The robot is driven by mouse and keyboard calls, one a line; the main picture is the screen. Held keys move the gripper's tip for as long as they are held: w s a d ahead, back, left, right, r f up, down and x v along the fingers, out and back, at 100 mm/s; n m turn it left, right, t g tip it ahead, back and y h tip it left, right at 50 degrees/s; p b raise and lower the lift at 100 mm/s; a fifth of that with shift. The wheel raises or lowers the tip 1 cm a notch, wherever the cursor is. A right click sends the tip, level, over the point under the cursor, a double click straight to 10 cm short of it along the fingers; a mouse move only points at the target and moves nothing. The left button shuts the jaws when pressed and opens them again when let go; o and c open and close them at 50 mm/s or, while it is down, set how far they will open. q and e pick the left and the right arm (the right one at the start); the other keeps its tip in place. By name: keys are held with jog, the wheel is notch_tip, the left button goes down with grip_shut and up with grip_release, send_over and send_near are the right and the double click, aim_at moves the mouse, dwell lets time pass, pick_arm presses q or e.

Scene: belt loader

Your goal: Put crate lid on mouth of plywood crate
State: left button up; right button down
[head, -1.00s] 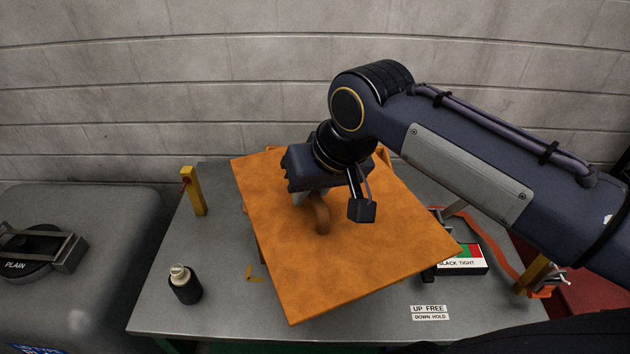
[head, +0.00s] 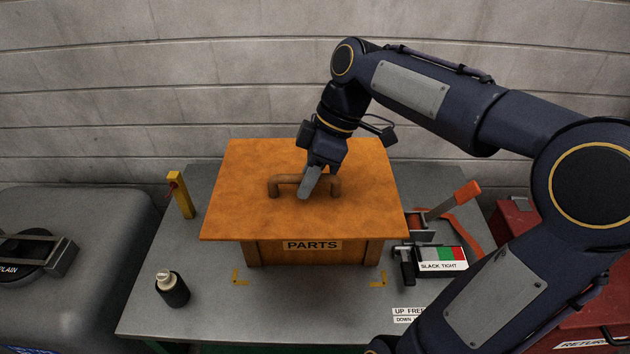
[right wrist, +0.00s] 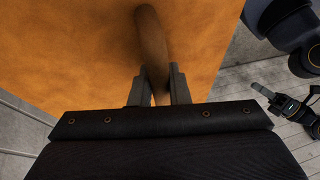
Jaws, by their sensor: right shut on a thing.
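The crate lid (head: 240,190) is a flat orange-brown wooden board with a brown bar handle (head: 290,179). In the head view it lies over the top of the plywood crate (head: 270,253), whose front bears a PARTS label, and overhangs its front and sides. Whether the lid is fully seated cannot be told, since it hides the mouth. My right gripper (head: 307,192) is shut on the lid's handle. The right wrist view shows the handle (right wrist: 151,45) between the two fingers (right wrist: 157,88), with the lid (right wrist: 80,45) behind.
The crate stands on a grey table (head: 215,300) with yellow corner marks. A dark bottle (head: 172,289) stands at the front left and a yellow post (head: 181,195) behind it. A lever clamp with an orange handle (head: 461,194) and a SLACK TIGHT indicator (head: 443,260) are at right.

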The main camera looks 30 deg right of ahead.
jog(key=w+d+f, duration=0.1)
jog(key=w, duration=0.1)
jog(key=w+d+f+p, duration=0.1)
jog(key=w+d, duration=0.1)
jog(key=w+d+f, duration=0.1)
jog(key=w, duration=0.1)
jog(key=shift+w+d+p, duration=0.15)
jog(key=shift+d+p, duration=0.05)
jog(key=shift+p, duration=0.15)
jog(key=w+d+f, duration=0.1)
jog(key=w+f, duration=0.1)
jog(key=f, duration=0.3)
jog(key=w+d+f+p, duration=0.1)
jog(key=w+d+f, duration=0.1)
jog(key=f, duration=0.2)
jog(key=shift+w+d+f, duration=0.25)
jog(key=shift+w+f, duration=0.1)
jog(key=c, duration=1.4)
grip_release()
jog(key=shift+f, duration=0.1)
jog(key=shift+c, duration=0.2)
jog(key=shift+o, duration=0.3)
